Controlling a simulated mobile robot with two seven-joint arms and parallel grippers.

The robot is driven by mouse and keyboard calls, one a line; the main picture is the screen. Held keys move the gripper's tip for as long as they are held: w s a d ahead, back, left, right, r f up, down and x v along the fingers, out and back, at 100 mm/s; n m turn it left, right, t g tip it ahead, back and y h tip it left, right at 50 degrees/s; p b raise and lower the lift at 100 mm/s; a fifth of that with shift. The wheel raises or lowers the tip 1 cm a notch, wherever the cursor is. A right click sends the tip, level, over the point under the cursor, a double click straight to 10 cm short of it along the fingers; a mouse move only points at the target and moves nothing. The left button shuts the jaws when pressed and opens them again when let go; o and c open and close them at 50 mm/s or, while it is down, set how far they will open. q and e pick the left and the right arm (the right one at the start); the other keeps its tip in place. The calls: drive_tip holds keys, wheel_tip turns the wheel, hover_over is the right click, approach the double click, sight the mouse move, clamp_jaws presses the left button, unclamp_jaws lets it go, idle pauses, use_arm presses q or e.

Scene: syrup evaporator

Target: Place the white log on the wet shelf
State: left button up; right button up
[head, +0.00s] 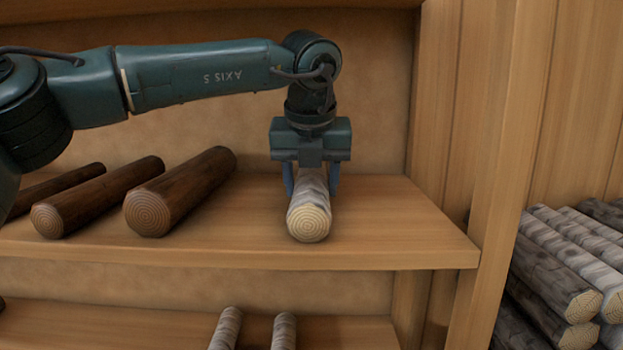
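The white log (309,220) has pale, birch-like bark and a ringed cut end facing me. It lies on the upper wooden shelf (400,232), its near end close to the front edge. My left gripper (312,188) points down over it, with one blue finger on each side of the log. The fingers are very near its sides, but I cannot tell whether they press on it. The far end of the log is hidden behind the gripper. No label shows which shelf is the wet one. My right gripper is not in view.
Several dark brown logs, one of them a thick log (180,192), lie on the same shelf to the left. Two pale logs (284,332) lie on the lower shelf (345,333). A post (490,180) closes the right side. Stacked pale and grey logs (570,260) stand beyond it.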

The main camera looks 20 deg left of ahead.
sight(312, 172)
use_arm(q)
drive_tip(key=o, duration=0.4)
drive_tip(key=shift+s+d+r, duration=0.1)
drive_tip(key=shift+s+r, duration=0.1)
drive_tip(key=shift+r, duration=0.3)
drive_tip(key=b+v, duration=0.1)
drive_tip(key=v, duration=0.4)
drive_tip(key=shift+s+r, duration=0.4)
drive_tip(key=shift+r, duration=0.25)
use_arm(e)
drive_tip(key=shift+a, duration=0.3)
use_arm(q)
drive_tip(key=shift+d+f, duration=0.1)
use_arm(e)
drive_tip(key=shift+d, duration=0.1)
